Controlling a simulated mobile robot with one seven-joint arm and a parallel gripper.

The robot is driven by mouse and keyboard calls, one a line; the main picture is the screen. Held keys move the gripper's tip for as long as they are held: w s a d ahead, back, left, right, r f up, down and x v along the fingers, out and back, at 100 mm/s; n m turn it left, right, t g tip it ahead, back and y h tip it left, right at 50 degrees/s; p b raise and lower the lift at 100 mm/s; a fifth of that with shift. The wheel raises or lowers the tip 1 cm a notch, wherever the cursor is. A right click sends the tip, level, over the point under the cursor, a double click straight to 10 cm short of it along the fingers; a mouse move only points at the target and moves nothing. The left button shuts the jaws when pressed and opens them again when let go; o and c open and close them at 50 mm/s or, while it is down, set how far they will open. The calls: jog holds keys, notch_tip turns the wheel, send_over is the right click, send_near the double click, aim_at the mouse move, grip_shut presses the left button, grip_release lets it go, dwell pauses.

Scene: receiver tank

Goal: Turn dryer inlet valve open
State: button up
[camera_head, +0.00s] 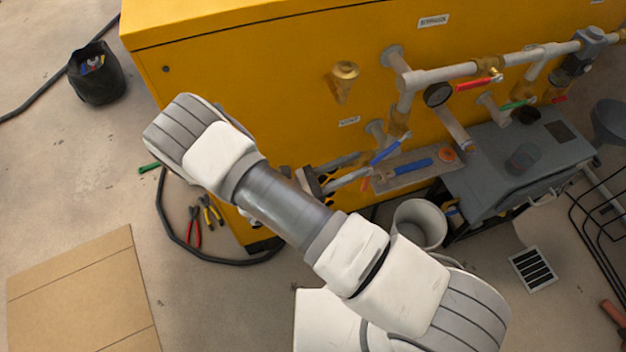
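A brass valve (397,122) with a blue lever handle (388,150) sits on the pipework at the front of the yellow cabinet (240,90). The lever slants down to the left. A small white label (349,121) is on the cabinet up and left of it; its text is too small to read surely. My gripper (364,165) is left of the lever, its two grey fingers pointing right and apart. The fingertips are close to the lever's lower left end; I cannot tell whether they touch it. My arm hides part of the gripper's wrist side.
Other valves have a red handle (473,84) and a green handle (518,104). A pressure gauge (438,94) hangs on the pipe. A grey case (510,165), a white bucket (420,222) and a tray (405,178) stand below. Cardboard (85,290) lies on the floor left.

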jog(key=v, duration=1)
